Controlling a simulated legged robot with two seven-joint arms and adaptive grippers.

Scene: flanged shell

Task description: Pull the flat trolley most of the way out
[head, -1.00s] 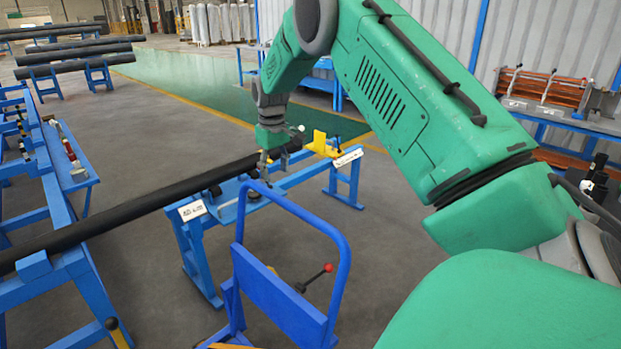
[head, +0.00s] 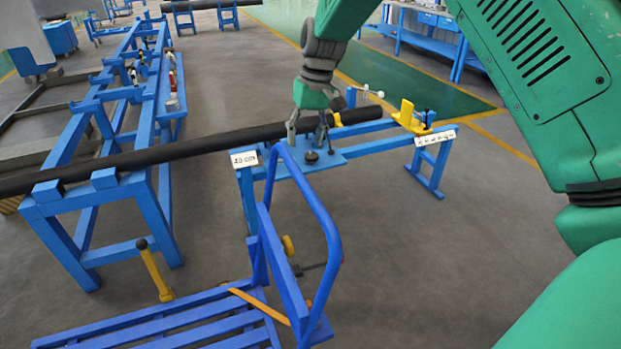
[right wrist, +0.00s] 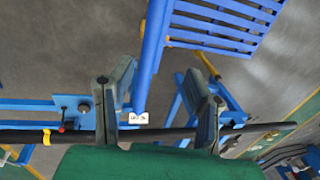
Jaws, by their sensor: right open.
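The flat trolley (head: 190,322) is blue, with a slatted deck at the bottom of the head view and an upright looped push handle (head: 326,222) at its right end. The deck also shows at the top of the right wrist view (right wrist: 225,22). My right gripper (head: 308,140) is open and empty, above the top of the handle loop. In the right wrist view its fingers (right wrist: 160,75) stand apart with a blue handle bar (right wrist: 152,50) showing between them; I cannot tell how near it is. My left gripper is not in view.
A long black pipe (head: 200,146) lies across a blue stand (head: 90,200) and a blue bench (head: 375,142), close behind the gripper. A yellow post (head: 155,270) stands beside the trolley. A yellow bracket (head: 408,115) sits on the bench. The floor right of the trolley is clear.

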